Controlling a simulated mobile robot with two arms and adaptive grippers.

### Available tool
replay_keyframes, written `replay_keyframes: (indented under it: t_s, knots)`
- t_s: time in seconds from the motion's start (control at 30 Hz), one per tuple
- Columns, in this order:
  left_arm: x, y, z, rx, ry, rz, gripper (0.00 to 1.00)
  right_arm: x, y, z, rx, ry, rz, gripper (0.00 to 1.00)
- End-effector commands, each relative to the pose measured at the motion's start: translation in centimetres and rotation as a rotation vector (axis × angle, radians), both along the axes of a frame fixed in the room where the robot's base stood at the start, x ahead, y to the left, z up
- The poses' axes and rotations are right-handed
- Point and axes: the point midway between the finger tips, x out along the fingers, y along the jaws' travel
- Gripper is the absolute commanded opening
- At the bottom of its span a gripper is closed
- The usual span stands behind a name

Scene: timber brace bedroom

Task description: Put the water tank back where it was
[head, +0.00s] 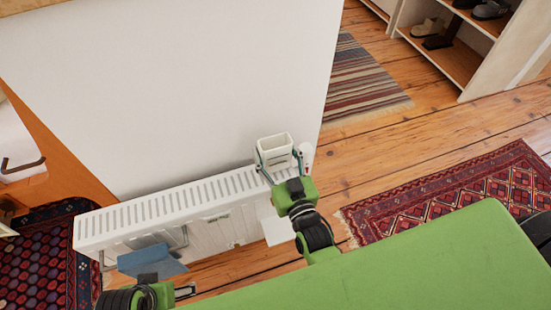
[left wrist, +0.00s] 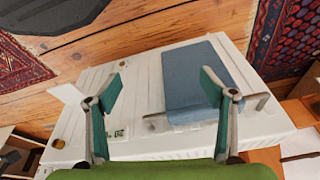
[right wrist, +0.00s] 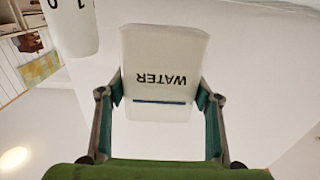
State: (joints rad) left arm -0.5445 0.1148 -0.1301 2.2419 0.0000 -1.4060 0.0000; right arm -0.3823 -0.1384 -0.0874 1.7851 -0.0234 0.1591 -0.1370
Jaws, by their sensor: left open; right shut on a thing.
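The water tank (head: 274,148) is a small white open-topped box. In the right wrist view its face (right wrist: 165,60) reads WATER, upside down in the picture. My right gripper (head: 280,165) is shut on it, one finger at each side. The tank is upright at the right end of the white radiator (head: 150,212); I cannot tell whether it touches the radiator. My left gripper (head: 186,291) is low at the left in the head view. In the left wrist view it is open and empty (left wrist: 163,90), in front of the radiator and a blue cloth (left wrist: 190,78).
The blue cloth also shows in the head view (head: 150,261), by a metal bar. A white cylinder (right wrist: 73,22) with dark figures is near the tank. A white wall (head: 190,90) rises behind the radiator. Wood floor (head: 365,165), a red rug (head: 450,190) and a shoe shelf (head: 450,55) lie right.

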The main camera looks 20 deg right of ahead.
Motion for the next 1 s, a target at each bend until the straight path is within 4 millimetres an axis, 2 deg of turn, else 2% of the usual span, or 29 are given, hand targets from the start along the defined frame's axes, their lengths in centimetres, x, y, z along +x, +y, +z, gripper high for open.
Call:
replay_keyframes:
  t_s: [0.1, 0.27, 0.7, 0.73, 0.8, 1.0]
  knots:
    - [-0.2, 0.1, 1.6, 0.000, -0.012, 0.001, 0.75, 0.0, 0.0, -1.6, 0.000, -0.001, 0.000, 0.29]
    - [-0.6, 0.2, 3.2, -0.001, -0.018, 0.002, 0.75, 0.0, 0.0, -2.6, 0.000, -0.003, 0.000, 0.29]
    - [-0.7, 0.2, 3.7, 0.000, -0.021, 0.002, 0.75, -0.1, 0.0, -2.9, 0.000, -0.003, 0.000, 0.29]
    - [-0.7, 0.2, 3.9, -0.001, -0.023, 0.002, 0.75, -0.1, 0.0, -3.1, 0.000, 0.000, 0.000, 0.61]
    - [-0.7, 0.2, 3.9, -0.001, -0.023, 0.002, 0.75, -0.1, 0.0, -3.0, 0.000, 0.000, 0.000, 0.75]
    - [-0.7, 0.2, 3.9, -0.001, -0.024, 0.003, 0.75, -0.1, 0.0, -3.0, 0.000, 0.000, 0.000, 0.75]
